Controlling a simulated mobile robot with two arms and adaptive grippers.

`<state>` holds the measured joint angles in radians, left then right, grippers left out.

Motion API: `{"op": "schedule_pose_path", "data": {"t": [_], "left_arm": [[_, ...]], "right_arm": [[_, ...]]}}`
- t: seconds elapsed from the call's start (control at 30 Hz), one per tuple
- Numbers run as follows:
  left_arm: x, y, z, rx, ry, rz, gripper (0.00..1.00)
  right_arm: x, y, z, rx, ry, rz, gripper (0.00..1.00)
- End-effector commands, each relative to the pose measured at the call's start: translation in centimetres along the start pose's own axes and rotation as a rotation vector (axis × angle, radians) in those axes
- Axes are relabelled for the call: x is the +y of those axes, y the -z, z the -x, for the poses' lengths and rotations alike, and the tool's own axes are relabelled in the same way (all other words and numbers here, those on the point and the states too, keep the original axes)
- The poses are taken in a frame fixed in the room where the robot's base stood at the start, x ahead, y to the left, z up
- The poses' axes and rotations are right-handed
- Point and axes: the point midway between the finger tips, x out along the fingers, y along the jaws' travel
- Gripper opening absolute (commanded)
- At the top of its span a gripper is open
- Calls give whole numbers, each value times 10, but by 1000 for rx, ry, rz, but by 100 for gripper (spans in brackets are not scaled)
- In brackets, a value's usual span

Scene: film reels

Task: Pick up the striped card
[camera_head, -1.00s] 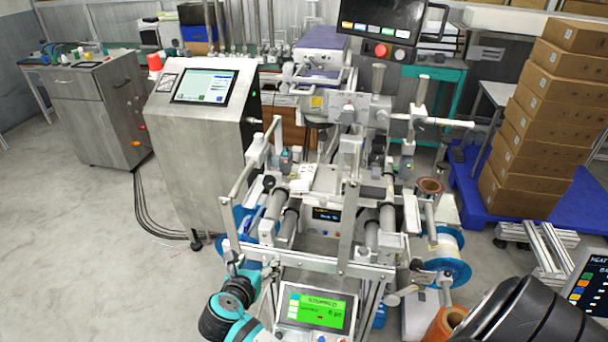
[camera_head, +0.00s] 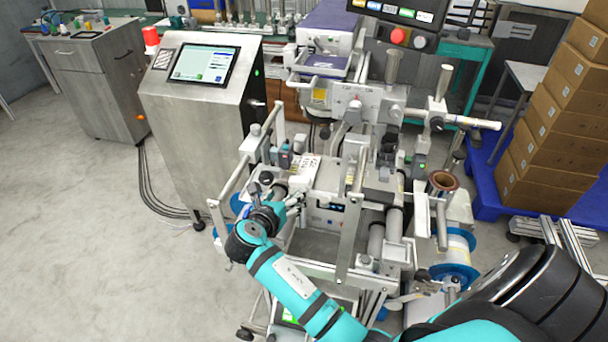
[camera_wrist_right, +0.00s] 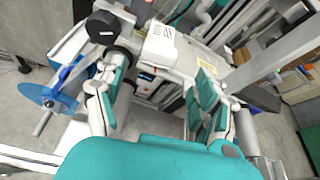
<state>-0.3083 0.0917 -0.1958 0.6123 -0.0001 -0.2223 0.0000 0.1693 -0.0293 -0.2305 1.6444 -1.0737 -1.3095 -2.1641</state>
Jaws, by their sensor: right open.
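A small pale piece with dark line markings, which looks like the striped card (camera_head: 307,166), lies on the left part of the machine's upper deck in the head view. In the right wrist view the marked white piece (camera_wrist_right: 161,29) shows beyond the fingers, near the top. I cannot tell card from the block under it. My right gripper (camera_head: 296,202) is just in front of and below it in the head view, apart from it. In the wrist view the right gripper (camera_wrist_right: 155,98) has its teal fingers spread wide with nothing between them. My left gripper is out of view.
The machine's metal side rails (camera_head: 353,215) and rollers crowd the space around the deck. A blue-flanged reel (camera_wrist_right: 52,97) is at left in the wrist view. A steel cabinet with a screen (camera_head: 205,66) stands left. Stacked cartons (camera_head: 555,130) stand right. Open floor lies left.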

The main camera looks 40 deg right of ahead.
Motion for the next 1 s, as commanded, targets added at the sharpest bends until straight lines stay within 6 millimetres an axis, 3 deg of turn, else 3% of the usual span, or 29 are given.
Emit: {"op": "schedule_pose_path", "data": {"t": [0.13, 0.47, 0.7, 1.0], "left_arm": [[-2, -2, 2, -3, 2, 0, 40], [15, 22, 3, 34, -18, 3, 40], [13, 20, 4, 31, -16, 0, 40], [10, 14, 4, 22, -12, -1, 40]], "right_arm": [[-1, -1, -28, 0, 3, 1, 71], [-1, 0, -56, 0, 2, 1, 71], [0, -1, -93, 0, 1, 0, 71], [-1, 0, -101, 0, 0, -1, 71]]}}
